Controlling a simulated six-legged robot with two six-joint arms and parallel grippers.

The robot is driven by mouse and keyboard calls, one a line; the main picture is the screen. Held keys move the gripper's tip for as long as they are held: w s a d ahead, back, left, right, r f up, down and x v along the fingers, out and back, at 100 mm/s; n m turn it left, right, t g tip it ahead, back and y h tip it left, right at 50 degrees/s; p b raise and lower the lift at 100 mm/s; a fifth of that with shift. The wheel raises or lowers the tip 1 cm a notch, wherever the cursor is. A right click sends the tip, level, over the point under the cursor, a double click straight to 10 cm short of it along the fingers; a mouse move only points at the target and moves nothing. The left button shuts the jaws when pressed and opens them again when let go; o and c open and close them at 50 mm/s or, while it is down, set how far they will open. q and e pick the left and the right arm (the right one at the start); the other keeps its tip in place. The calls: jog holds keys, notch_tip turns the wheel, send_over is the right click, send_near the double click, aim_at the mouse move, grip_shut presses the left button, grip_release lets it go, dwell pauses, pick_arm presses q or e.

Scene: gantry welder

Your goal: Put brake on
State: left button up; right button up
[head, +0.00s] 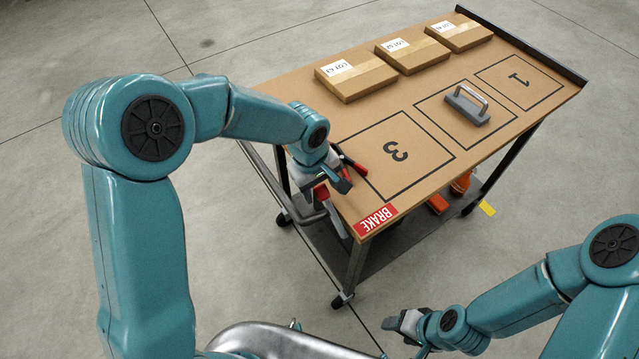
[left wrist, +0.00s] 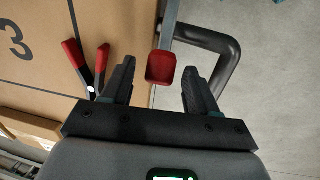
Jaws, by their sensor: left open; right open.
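The cart's brake lever ends in a red knob (left wrist: 162,67), seen in the left wrist view at the cart's edge. My left gripper (left wrist: 158,66) is open, with one finger on each side of the knob and visible gaps to both. In the head view my left gripper (head: 333,186) is at the cart's near left edge, and the red knob (head: 321,191) shows partly behind it. A red BRAKE label (head: 375,219) is on the tabletop's near corner. My right gripper (head: 396,322) is open and empty, low over the floor in front of the cart.
Red-handled pliers (left wrist: 88,66) lie on the tabletop close to my left gripper. A dark bent handle (left wrist: 230,60) sits beside the right finger. Several cardboard boxes (head: 357,76) and a grey block with a handle (head: 467,106) are on the cart. Square 3 (head: 420,150) is empty.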

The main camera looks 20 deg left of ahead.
aim_at(329, 206)
pick_arm(q)
jog(key=shift+a, duration=0.1)
jog(key=c, duration=0.4)
grip_shut()
jog(key=shift+b, duration=0.45)
jog(key=d+t+y+b, duration=0.1)
jog(key=b, duration=0.2)
jog(key=s+d+r+y+b, duration=0.1)
jog(key=b, duration=0.3)
jog(key=s+d+t+y+b, duration=0.1)
jog(key=b, duration=0.3)
jog(key=shift+s+d+r+t, duration=0.15)
jog(key=shift+r+t, duration=0.15)
jog(key=shift+r, duration=0.05)
jog(key=s+d+r+m+t+y+b, duration=0.1)
jog(key=s+d+t+y+b, duration=0.3)
jog(key=b, duration=0.8)
jog(key=shift+s+d+r+y+b, duration=0.45)
jog(key=shift+d+r+y, duration=0.4)
jog(key=shift+d, duration=0.2)
jog(key=shift+o, duration=2)
grip_release()
jog(key=shift+r, duration=0.1)
